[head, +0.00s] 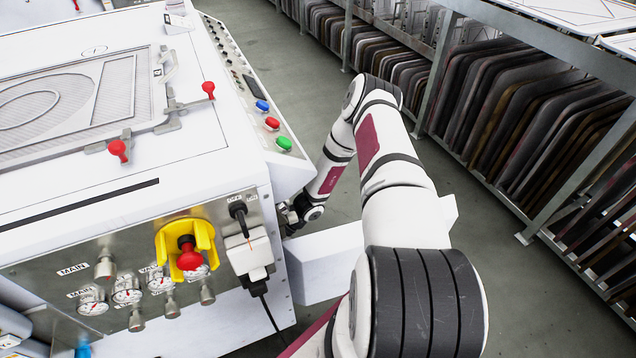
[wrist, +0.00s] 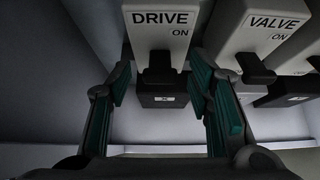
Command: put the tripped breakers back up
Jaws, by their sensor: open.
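In the wrist view a row of breakers shows close up. The DRIVE breaker (wrist: 158,22) is light grey, with ON printed above its black lever (wrist: 160,68). The VALVE breaker (wrist: 268,28) is to its right, with its black lever (wrist: 255,70) also below ON. I cannot tell for sure which levers are up or down. My gripper (wrist: 162,98) is open and empty, its teal-padded fingers on either side of the DRIVE lever, apart from it. In the head view my gripper (head: 291,214) is beside the machine's right side, partly hidden; the breakers are out of sight there.
The white machine (head: 215,155) stands at left, with a button panel along its edge and a plug and cable (head: 252,255) at its corner. A third breaker is cut off at the wrist view's right edge. Racks of screens (head: 530,115) stand across the grey floor.

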